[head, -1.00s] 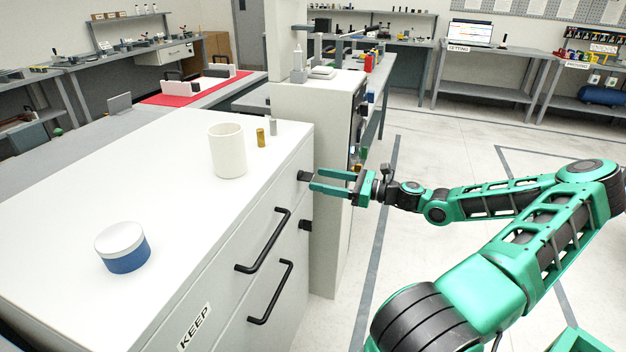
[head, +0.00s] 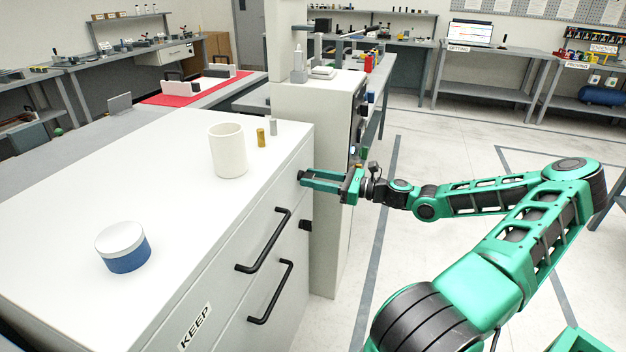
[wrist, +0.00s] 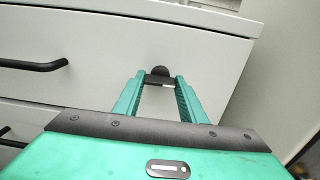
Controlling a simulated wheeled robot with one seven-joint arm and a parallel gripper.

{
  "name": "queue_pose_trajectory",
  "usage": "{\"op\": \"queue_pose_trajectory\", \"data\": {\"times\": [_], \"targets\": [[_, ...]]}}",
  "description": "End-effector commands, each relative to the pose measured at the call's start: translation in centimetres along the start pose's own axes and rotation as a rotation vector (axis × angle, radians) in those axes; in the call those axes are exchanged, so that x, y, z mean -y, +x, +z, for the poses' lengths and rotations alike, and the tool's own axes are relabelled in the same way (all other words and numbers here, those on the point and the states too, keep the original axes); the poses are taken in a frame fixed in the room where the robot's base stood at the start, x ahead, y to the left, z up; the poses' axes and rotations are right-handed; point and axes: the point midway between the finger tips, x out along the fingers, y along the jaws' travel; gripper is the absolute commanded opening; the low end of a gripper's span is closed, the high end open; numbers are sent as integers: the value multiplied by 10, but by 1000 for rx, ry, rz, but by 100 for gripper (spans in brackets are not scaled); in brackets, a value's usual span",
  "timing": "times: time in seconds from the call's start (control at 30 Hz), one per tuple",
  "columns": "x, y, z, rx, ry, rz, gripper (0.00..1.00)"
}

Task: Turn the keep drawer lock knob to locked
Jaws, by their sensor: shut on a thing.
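The keep drawer cabinet (head: 190,290) is white, with a KEEP label (head: 195,327) on its front. The black lock knob (wrist: 159,72) of the upper drawer sits near that drawer's right end. My gripper (head: 303,178) reaches it from the right, its two green fingers on either side of the knob and shut on it. In the wrist view the fingertips (wrist: 160,80) flank the knob, and the drawer edges look tilted against the gripper. The fingers largely hide the knob in the head view, and I cannot tell its lock setting. The upper drawer looks closed.
A second black knob (head: 305,225) is on the lower drawer. Black bar handles (head: 264,240) stick out left of my gripper. A white cup (head: 228,152), small cylinders (head: 261,138) and a blue-white round container (head: 123,248) stand on top. Open floor lies right.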

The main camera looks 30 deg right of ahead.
Motion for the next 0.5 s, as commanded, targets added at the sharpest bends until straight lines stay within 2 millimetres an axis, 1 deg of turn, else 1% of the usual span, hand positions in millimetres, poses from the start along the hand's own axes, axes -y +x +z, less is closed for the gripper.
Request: {"op": "queue_pose_trajectory", "data": {"times": [0.03,0.27,0.5], "targets": [[4,-1,0,0,-8,-11,15],[3,1,0,-2,-84,-11,15],[3,1,0,-4,-262,-10,15]]}}
